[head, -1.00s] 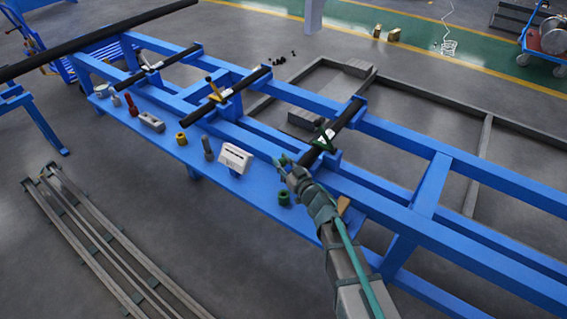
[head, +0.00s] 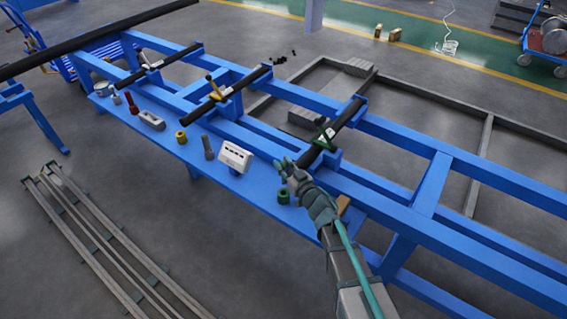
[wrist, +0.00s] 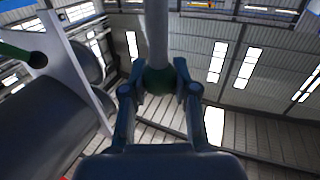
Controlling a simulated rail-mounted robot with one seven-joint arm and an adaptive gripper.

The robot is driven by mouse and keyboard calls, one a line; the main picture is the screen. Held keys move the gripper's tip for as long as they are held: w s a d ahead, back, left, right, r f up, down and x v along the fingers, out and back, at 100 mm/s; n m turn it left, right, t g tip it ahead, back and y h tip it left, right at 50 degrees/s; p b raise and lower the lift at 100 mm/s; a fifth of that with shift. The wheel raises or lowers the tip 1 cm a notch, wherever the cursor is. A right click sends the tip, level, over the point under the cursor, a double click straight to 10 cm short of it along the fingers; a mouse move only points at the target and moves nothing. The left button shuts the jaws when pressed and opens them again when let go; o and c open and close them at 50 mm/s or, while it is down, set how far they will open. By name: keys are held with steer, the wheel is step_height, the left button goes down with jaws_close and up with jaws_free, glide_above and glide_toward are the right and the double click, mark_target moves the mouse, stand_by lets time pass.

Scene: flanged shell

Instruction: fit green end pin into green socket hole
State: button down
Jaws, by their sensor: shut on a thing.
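My gripper (wrist: 160,88) is shut on the green end pin (wrist: 158,78). In the wrist view its green rounded part sits between the fingertips and a grey shaft runs up from it. In the head view my gripper (head: 284,166) is beside the near end of the closest black bar, and the pin cannot be made out there. A green fitting (head: 325,138) sits on that bar, to the right of my gripper. In the wrist view a green rod with a dark end (wrist: 22,54) shows at the left edge. I cannot make out the socket hole.
A green ring-shaped part (head: 283,196) stands on the blue shelf just below my gripper. A white box (head: 235,157) stands left of it. Blue rails (head: 400,208) lie close on the right. A large dark cylinder (wrist: 45,125) fills the wrist view's lower left.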

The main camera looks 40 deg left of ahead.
mark_target(284, 180)
steer(key=shift+f+b, duration=1)
steer(key=shift+f, duration=0.95)
steer(key=shift+p, duration=0.75)
stand_by(0.4)
steer(key=shift+f+b, duration=1.2)
steer(key=shift+f, duration=0.9)
steer(key=shift+r, duration=0.2)
steer(key=shift+r+p, duration=1.55)
steer(key=shift+p, duration=0.05)
steer(key=shift+p, duration=0.3)
stand_by(0.7)
